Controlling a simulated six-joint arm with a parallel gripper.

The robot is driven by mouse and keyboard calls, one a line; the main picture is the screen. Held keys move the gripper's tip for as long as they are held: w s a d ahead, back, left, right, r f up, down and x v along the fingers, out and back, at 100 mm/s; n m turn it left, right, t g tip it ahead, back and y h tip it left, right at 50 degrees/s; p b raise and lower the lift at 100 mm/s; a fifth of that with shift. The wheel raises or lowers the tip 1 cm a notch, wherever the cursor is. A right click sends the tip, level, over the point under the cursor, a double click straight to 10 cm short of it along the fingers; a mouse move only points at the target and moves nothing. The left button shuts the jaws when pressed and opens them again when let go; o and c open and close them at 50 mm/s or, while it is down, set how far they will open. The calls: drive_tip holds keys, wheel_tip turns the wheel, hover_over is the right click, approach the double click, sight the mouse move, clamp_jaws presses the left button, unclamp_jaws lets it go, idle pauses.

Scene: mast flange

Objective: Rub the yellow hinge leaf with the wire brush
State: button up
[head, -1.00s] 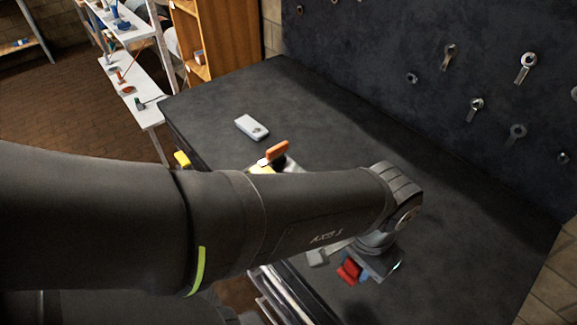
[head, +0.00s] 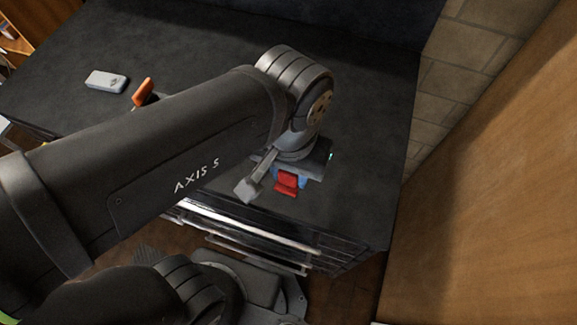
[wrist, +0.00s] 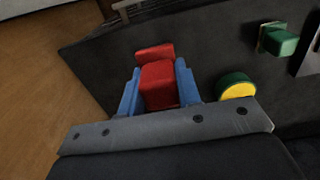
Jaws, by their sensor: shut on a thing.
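My gripper (wrist: 160,92) has blue fingers, shut on a red block-shaped thing (wrist: 159,82). I take this to be the wire brush, though no bristles show. In the head view my gripper (head: 285,178) holds the red brush (head: 286,184) over the near right part of the dark bench. A round yellow piece with a green side (wrist: 237,88) lies right of the fingers in the wrist view. I cannot tell whether it is the yellow hinge leaf. No hinge leaf shows clearly in the head view, where my arm covers part of the bench.
The dark bench top (head: 365,150) is clear to the right of my gripper. A pale grey block (head: 107,80) and an orange-handled thing (head: 142,93) are at the left. A green-handled thing (wrist: 280,42) is at the wrist view's upper right. A wooden panel (head: 490,190) stands at the right.

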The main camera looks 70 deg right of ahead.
drive_tip(key=shift+c, duration=0.7)
drive_tip(key=shift+w+d, duration=0.25)
drive_tip(key=w+d+r+n, duration=0.1)
drive_tip(key=w+d+n, duration=0.3)
drive_tip(key=w, duration=0.9)
drive_tip(key=w+d+n, duration=0.3)
drive_tip(key=w+d, duration=0.2)
drive_tip(key=w, duration=0.8)
drive_tip(key=w+a+n, duration=0.2)
drive_tip(key=w+a, duration=0.1)
drive_tip(key=w, duration=0.8)
drive_tip(key=shift+s+a+f, duration=0.1)
drive_tip(key=shift+f, duration=1.45)
drive_tip(key=shift+s+f, duration=0.1)
drive_tip(key=shift+f, duration=1.4)
wheel_tip(320, 180, down, 2)
drive_tip(key=shift+f, duration=0.15)
drive_tip(key=shift+s, duration=0.95)
drive_tip(key=shift+c, duration=0.7)
drive_tip(key=shift+s, duration=1.8)
drive_tip(key=shift+w, duration=2.65)
drive_tip(key=shift+w+r, duration=0.15)
drive_tip(key=shift+r, duration=0.1)
wheel_tip(320, 180, up, 8)
